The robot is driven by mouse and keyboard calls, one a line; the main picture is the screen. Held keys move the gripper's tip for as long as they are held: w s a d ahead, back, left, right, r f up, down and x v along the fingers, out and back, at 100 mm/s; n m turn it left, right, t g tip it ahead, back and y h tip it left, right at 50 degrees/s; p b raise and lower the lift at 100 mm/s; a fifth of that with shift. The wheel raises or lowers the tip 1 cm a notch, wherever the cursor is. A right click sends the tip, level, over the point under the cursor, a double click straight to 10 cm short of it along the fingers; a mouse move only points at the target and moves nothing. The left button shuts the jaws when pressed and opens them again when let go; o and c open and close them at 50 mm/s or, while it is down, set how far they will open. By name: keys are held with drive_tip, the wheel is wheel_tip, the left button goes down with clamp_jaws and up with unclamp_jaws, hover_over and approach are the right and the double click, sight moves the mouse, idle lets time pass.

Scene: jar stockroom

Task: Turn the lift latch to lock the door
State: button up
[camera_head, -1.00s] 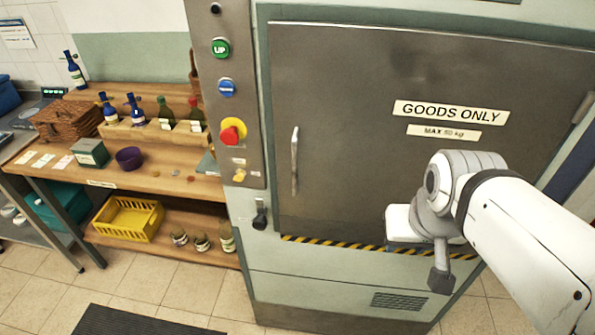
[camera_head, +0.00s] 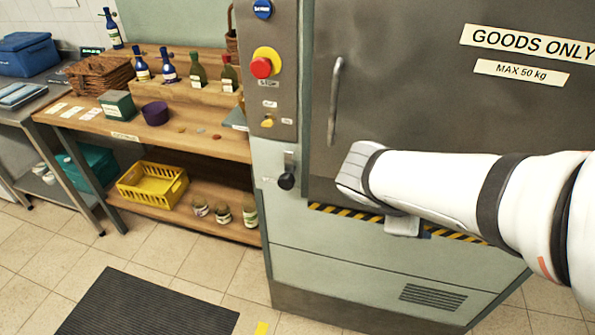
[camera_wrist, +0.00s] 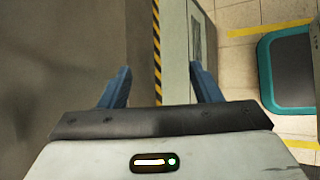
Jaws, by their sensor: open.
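The lift door (camera_head: 400,100) is a grey metal panel and looks closed in the head view. A latch with a black knob (camera_head: 286,181) sits on the lift's frame, left of the door's lower corner. Its knob hangs down from a small metal plate. My gripper is mostly hidden behind my arm in the head view, right of the latch. In the wrist view my gripper (camera_wrist: 161,82) is open, with two blue fingers apart and nothing between them. The latch does not show in the wrist view.
A vertical door handle (camera_head: 335,100) stands left on the door. A red stop button (camera_head: 261,68) and a yellow switch (camera_head: 268,121) are above the latch. A wooden shelf unit (camera_head: 190,135) with bottles and jars stands left. A dark mat (camera_head: 145,305) lies on the floor.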

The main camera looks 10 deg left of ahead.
drive_tip(key=w+a+f+n+t+b, duration=0.5)
drive_tip(key=a+f+n, duration=0.15)
drive_tip(key=a, duration=0.25)
drive_tip(key=n+t+y+b, duration=0.6)
drive_tip(key=n+t+b, duration=0.15)
drive_tip(key=n, duration=0.55)
approach(285, 185)
drive_tip(key=w, duration=0.4)
drive_tip(key=shift+t, duration=0.25)
drive_tip(key=w, duration=0.7)
drive_tip(key=shift+d+f, duration=0.3)
drive_tip(key=shift+d, duration=0.1)
drive_tip(key=shift+c, duration=0.6)
